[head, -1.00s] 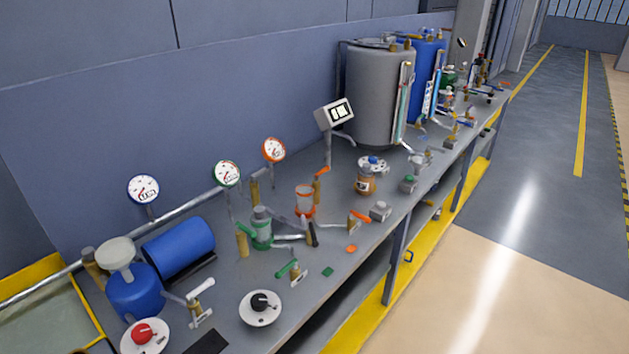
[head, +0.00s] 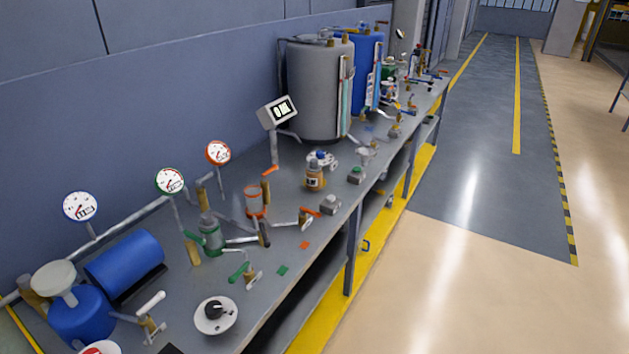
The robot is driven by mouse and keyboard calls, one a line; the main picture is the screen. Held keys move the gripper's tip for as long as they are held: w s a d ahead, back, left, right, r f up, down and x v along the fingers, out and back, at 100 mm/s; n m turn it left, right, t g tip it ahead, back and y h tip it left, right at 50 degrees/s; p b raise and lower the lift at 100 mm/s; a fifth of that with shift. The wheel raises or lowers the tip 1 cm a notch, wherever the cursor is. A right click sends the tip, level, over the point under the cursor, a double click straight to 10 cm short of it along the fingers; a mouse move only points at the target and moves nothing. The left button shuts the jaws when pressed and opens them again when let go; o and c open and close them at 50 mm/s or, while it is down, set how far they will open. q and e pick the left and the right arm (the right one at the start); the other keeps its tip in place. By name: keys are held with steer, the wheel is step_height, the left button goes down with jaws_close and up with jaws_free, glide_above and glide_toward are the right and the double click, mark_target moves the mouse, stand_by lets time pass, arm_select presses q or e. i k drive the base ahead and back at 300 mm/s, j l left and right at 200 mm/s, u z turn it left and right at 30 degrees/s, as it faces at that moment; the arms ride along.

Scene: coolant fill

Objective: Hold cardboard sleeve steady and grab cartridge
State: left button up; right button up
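I see no cardboard sleeve that I can make out in the head view. No cartridge can be told for sure either. Neither of my grippers is in view.
The long grey bench runs along the wall, with gauges (head: 170,181), valves, a blue motor-like cylinder (head: 125,262), a grey tank (head: 316,90) and a blue tank (head: 367,68). The floor (head: 470,270) to the right of the bench is clear.

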mark_target(313, 166)
steer(key=u, duration=0.35)
steer(key=i+l+u, duration=0.25)
steer(key=l+u, duration=0.45)
steer(key=l, duration=0.25)
steer(key=i+l+u, duration=0.1)
steer(key=l, duration=0.65)
steer(key=i+l+u, duration=0.1)
steer(key=l, duration=0.6)
steer(key=i+l+u, duration=0.1)
steer(key=l, duration=0.65)
